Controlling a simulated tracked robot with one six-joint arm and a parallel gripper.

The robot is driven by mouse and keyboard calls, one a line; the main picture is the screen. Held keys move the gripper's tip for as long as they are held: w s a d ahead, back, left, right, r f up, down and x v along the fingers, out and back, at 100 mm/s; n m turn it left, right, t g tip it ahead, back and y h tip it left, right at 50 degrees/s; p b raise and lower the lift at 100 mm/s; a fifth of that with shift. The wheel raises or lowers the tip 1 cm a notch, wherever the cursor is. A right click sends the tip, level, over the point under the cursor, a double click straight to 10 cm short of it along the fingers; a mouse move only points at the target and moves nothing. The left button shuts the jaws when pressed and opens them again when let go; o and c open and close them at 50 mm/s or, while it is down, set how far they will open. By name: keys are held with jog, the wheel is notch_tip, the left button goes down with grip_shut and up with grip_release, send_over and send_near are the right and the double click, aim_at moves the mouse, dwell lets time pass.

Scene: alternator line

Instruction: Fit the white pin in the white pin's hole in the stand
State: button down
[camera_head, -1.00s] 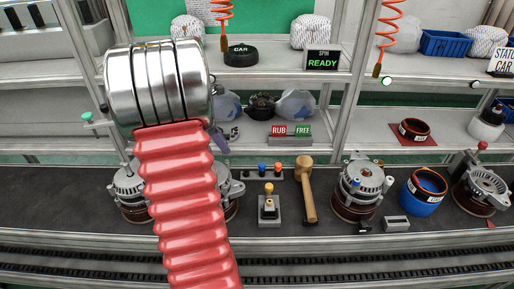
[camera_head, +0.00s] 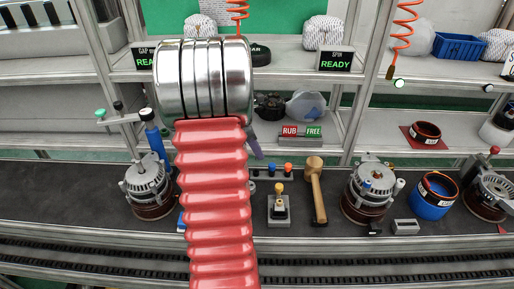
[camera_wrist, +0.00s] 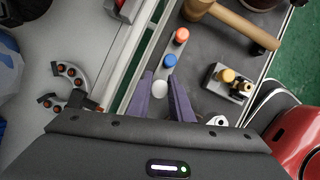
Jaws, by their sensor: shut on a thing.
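The white pin (camera_wrist: 160,88) shows as a round white top between the two purple fingers of my gripper (camera_wrist: 161,77), which is shut on it. The stand (camera_wrist: 166,73) is a narrow grey bar under the fingers, with a blue pin (camera_wrist: 170,60) and an orange pin (camera_wrist: 182,36) in it. The white pin lines up with these two, at the stand's near end. I cannot tell whether its shaft is in a hole. In the head view the stand (camera_head: 279,173) is just right of my gripper (camera_head: 254,147), which is mostly hidden behind my arm, as is the white pin.
Alternators stand left (camera_head: 147,188) and right (camera_head: 367,190) on the dark bench. A shelf edge (camera_wrist: 120,62) runs close along the stand's left in the wrist view.

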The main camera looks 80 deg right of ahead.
jog(key=shift+f, duration=2.45)
jog(key=shift+f, duration=1.4)
jog(key=c, duration=1.5)
grip_release()
jog(key=shift+r, duration=0.15)
jog(key=v, duration=1.3)
jog(key=shift+r, duration=0.25)
